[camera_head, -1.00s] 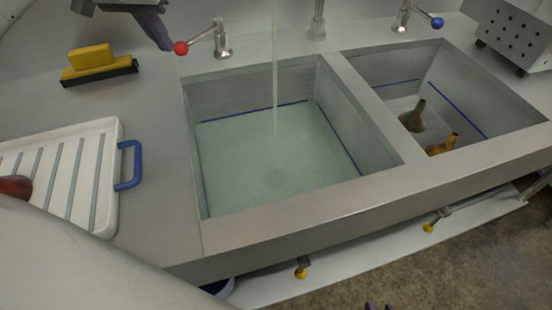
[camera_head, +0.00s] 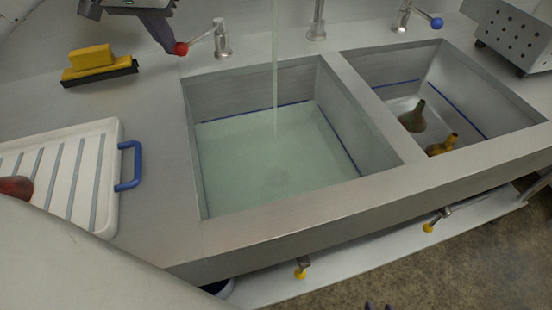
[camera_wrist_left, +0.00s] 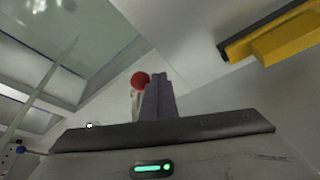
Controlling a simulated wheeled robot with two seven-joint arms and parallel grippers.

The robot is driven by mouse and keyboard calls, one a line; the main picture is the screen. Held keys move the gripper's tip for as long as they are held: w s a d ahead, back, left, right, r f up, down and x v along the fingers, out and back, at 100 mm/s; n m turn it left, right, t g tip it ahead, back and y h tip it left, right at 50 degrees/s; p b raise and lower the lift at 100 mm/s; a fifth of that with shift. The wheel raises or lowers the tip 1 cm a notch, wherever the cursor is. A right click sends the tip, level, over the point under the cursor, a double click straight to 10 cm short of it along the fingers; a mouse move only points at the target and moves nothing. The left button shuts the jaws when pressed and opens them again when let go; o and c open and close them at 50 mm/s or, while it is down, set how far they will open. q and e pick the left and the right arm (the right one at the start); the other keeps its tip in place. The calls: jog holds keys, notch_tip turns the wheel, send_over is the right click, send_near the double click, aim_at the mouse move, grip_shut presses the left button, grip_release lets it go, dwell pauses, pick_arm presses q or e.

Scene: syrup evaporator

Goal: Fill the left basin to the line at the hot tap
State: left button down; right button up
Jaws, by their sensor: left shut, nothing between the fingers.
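The left basin (camera_head: 290,205) holds pale green water (camera_head: 260,150), its surface close to the blue line (camera_head: 335,135) on the walls. A stream (camera_head: 275,60) is running into it. The hot tap's lever ends in a red knob (camera_head: 181,49), also in the left wrist view (camera_wrist_left: 139,80). My left gripper (camera_head: 172,46) is shut and empty, its fingertips at the left of the red knob; contact is not certain. In the wrist view its fingers (camera_wrist_left: 158,95) stand beside the knob.
The right basin (camera_head: 480,80) holds two bottle-like things (camera_head: 412,117). The blue-knobbed tap (camera_head: 437,23) stands behind it. A yellow-and-black squeegee (camera_head: 95,65) and a white drainer (camera_head: 95,180) with a blue handle lie left. Yellow-knobbed drain valves (camera_head: 301,272) are below the front edge.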

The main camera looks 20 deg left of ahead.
aim_at(179, 47)
pick_arm(q)
jog(key=shift+d, duration=0.25)
jog(key=shift+s+d, duration=0.2)
jog(key=shift+d, duration=0.5)
jog(key=shift+s+d, duration=0.15)
jog(key=shift+d, duration=0.55)
jog(key=shift+d+p, duration=0.45)
jog(key=shift+d, duration=1)
jog(key=shift+w+d+p, duration=0.2)
jog(key=shift+d, duration=0.5)
jog(key=shift+w+d+p, duration=0.15)
jog(key=shift+d, duration=0.65)
